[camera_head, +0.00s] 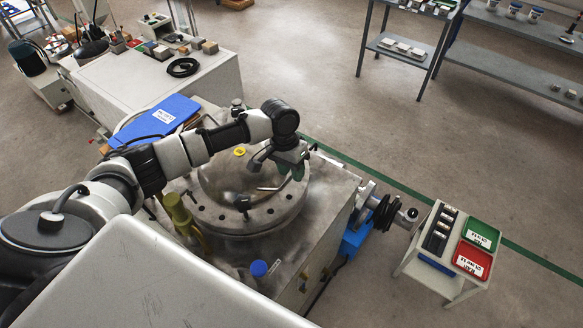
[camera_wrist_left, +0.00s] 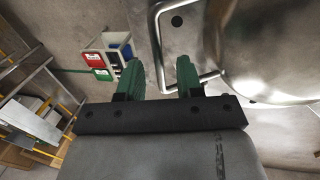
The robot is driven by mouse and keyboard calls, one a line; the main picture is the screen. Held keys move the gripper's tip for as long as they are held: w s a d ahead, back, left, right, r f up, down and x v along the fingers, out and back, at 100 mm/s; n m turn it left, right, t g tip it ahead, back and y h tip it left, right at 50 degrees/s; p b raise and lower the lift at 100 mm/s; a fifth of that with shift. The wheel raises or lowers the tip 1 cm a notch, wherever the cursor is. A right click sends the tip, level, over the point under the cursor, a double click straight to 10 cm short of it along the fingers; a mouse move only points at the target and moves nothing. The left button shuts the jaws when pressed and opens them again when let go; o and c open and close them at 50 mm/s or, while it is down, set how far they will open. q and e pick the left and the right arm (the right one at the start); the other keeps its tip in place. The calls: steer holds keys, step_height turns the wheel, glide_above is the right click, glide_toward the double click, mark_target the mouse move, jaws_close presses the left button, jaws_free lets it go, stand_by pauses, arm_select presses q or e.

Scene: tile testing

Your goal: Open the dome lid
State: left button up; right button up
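The dome lid (camera_head: 218,178) is a round metal dome on a bolted flange on top of a metal machine; it looks closed. In the left wrist view, the dome (camera_wrist_left: 270,45) fills the upper right. A bent metal bar handle (camera_wrist_left: 157,45) stands out beside it. My left gripper (camera_head: 283,168) is over the right side of the lid, pointing down. Its green fingers (camera_wrist_left: 160,72) are apart, and part of the handle shows between them in the wrist view. I cannot tell whether either finger touches it. My right gripper is not in view.
A yellow-green post (camera_head: 182,215) is left of the lid. A small cart with green and red trays (camera_head: 473,260) is at the right.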

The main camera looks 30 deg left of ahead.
arm_select(q)
steer(key=shift+c, duration=0.5)
jaws_close()
